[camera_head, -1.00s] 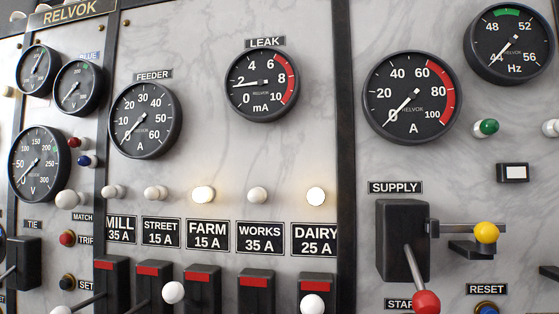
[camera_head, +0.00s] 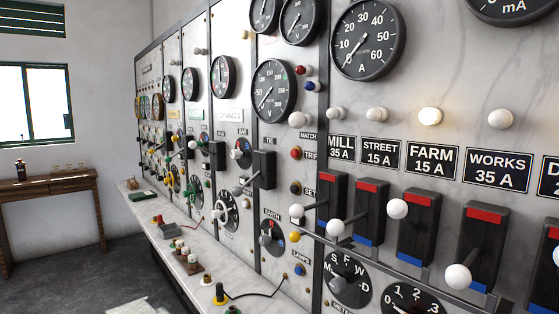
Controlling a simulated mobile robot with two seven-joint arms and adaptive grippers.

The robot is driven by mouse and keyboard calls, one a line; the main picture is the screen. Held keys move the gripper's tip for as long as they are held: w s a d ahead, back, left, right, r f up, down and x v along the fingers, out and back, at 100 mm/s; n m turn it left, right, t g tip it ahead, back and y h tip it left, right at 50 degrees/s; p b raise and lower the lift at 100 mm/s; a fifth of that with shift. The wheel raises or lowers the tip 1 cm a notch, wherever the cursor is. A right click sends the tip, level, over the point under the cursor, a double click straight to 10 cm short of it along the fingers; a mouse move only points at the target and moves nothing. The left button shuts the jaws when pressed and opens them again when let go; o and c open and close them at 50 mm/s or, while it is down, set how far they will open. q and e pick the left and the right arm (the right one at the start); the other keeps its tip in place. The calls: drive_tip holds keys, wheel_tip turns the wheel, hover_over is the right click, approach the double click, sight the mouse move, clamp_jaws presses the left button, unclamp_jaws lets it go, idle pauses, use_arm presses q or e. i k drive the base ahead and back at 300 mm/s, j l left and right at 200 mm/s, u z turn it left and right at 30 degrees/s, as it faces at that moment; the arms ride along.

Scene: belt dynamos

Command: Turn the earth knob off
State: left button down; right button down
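The earth knob (camera_head: 271,238) is a dark round dial with a red mark and a blue mark, low on the panel in the middle of the head view. A small label (camera_head: 272,213) above it seems to read EARTH. The knob is small and seen at an angle, so I cannot tell its setting. Neither of my grippers is in view.
A pale ledge (camera_head: 205,262) runs below the panels, holding small items and a black plug with a cable (camera_head: 220,294). Lever switches (camera_head: 420,228) with white knobs jut out at right. A wooden table (camera_head: 50,190) stands at far left, with open floor before it.

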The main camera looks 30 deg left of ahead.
sight(264, 240)
drive_tip(key=u, duration=1.25)
drive_tip(key=i+j, duration=0.15)
drive_tip(key=j, duration=0.2)
drive_tip(key=i+j, duration=0.2)
drive_tip(key=j, duration=0.2)
drive_tip(key=i+j, duration=0.15)
drive_tip(key=j, duration=0.2)
